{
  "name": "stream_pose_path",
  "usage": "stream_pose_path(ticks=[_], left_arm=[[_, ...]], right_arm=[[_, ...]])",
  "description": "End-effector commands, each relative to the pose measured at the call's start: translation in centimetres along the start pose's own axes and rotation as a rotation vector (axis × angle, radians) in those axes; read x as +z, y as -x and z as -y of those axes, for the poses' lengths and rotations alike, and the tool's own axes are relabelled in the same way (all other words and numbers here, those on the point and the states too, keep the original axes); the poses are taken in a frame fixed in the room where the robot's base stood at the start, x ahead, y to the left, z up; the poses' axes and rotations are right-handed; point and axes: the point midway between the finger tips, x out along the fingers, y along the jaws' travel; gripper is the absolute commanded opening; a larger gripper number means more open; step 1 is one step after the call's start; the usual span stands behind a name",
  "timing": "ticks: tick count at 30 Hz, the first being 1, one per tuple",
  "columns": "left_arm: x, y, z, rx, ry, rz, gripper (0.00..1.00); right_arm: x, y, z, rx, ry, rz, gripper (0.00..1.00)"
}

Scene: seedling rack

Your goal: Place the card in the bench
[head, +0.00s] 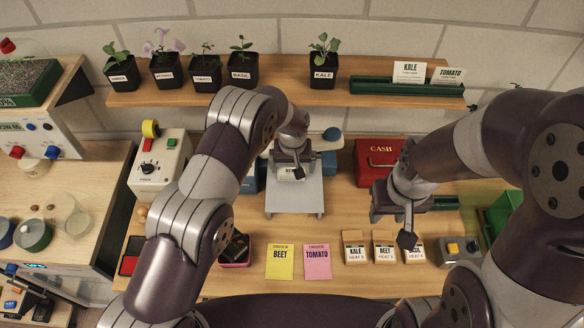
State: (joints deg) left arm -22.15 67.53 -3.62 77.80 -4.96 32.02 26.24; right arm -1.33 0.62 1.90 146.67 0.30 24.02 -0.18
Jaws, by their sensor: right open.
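White cards lettered KALE (410,72) and TOMATO (447,76) stand in a long green holder (380,88) on the upper shelf. A second green holder (446,202) shows on the bench (340,222), partly hidden behind my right gripper. My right gripper (400,220) is open above the bench, in front of the red cash box. My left gripper (293,162) is over a pale grey stand (295,198). A small white lettered piece (290,174) shows at its fingers. I cannot tell whether they hold it.
Potted seedlings (165,71) line the upper shelf. A red cash box (375,160) stands behind my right gripper. Yellow BEET (280,262) and pink TOMATO (317,262) sheets lie at the front, beside several small labelled blocks (355,250). A button box (457,250) sits right.

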Motion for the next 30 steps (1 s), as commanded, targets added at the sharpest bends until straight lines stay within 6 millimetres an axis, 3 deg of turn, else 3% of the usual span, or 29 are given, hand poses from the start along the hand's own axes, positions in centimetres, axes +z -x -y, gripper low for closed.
stream_pose_path(ticks=[1,3,11,12,15,18,25,30], left_arm=[[0.0,-0.2,0.0,-0.002,-0.001,0.004,1.0],[0.0,-1.4,-0.1,0.0,-0.001,0.001,1.0],[0.0,-2.4,-0.1,0.001,-0.001,-0.001,1.0],[0.0,-2.4,-0.1,0.001,-0.001,-0.001,0.94],[0.0,-2.4,-0.1,0.001,0.0,-0.001,0.61],[0.0,-2.3,-0.1,0.001,-0.001,-0.001,0.56],[-0.1,-2.2,-0.1,0.001,-0.001,-0.002,0.55],[-0.2,-1.1,-0.1,0.002,0.0,-0.003,0.55]], right_arm=[[-0.1,1.2,0.0,0.0,0.0,0.0,0.43],[-0.2,1.5,0.0,0.0,0.0,0.0,0.43],[-0.1,1.4,0.0,0.0,0.0,0.001,0.43],[-0.1,1.4,0.0,0.0,0.0,0.001,0.43],[-0.1,1.4,0.0,0.0,0.0,0.0,0.43],[-0.1,1.4,0.0,0.0,0.0,0.0,0.43],[-0.1,1.2,0.0,0.0,0.0,0.0,0.43],[0.0,-0.1,0.0,0.0,0.0,0.0,0.43]])
